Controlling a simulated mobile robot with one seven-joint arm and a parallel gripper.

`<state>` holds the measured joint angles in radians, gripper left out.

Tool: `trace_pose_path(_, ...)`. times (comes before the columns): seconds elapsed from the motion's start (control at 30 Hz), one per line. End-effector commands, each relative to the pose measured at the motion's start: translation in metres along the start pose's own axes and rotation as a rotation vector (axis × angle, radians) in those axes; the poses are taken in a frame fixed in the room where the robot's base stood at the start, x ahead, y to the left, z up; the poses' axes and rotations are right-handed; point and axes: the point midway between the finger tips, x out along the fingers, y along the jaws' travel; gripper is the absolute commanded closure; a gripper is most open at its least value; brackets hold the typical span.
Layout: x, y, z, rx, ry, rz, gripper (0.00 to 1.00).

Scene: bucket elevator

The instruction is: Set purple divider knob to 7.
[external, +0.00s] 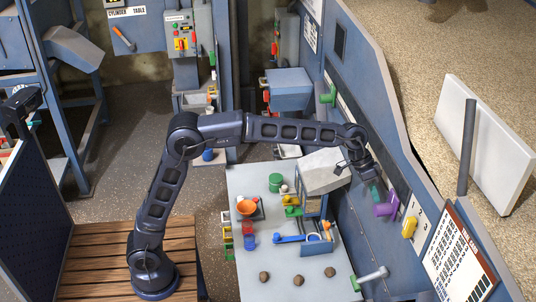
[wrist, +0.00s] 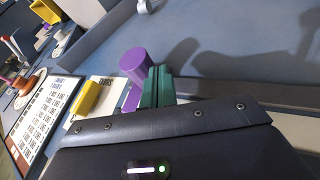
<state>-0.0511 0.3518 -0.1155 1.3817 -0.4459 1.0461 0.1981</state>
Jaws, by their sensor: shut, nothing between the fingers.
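The purple divider knob (external: 386,208) sticks out of the sloped blue panel at the right in the external view. In the wrist view its round purple end (wrist: 135,63) shows left of my fingers, with a purple strip below. My gripper (external: 375,191) is at the panel, just above the knob in the external view. Its teal fingers are together and empty; in the wrist view the gripper (wrist: 157,82) is right beside the knob and partly overlaps it. I cannot tell whether they touch. The knob's scale and setting are not readable.
A yellow knob (external: 409,228) on a pale plate and a printed chart (external: 458,258) lie along the panel near the purple knob. A green knob (external: 328,94) is farther up the panel. The grey table (external: 275,275) below holds several small objects.

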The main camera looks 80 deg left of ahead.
Motion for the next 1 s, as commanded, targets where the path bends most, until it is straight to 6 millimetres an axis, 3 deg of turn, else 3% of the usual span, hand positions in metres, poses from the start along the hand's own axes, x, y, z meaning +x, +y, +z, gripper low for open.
trace_pose_path(0.13,-0.017,-0.025,-0.003,-0.006,0.004,-0.005,1.00)
trace_pose_path(0.6,-0.102,-0.026,-0.003,-0.005,0.005,-0.006,1.00)
trace_pose_path(1.0,-0.118,-0.025,-0.003,-0.005,0.003,-0.005,1.00)
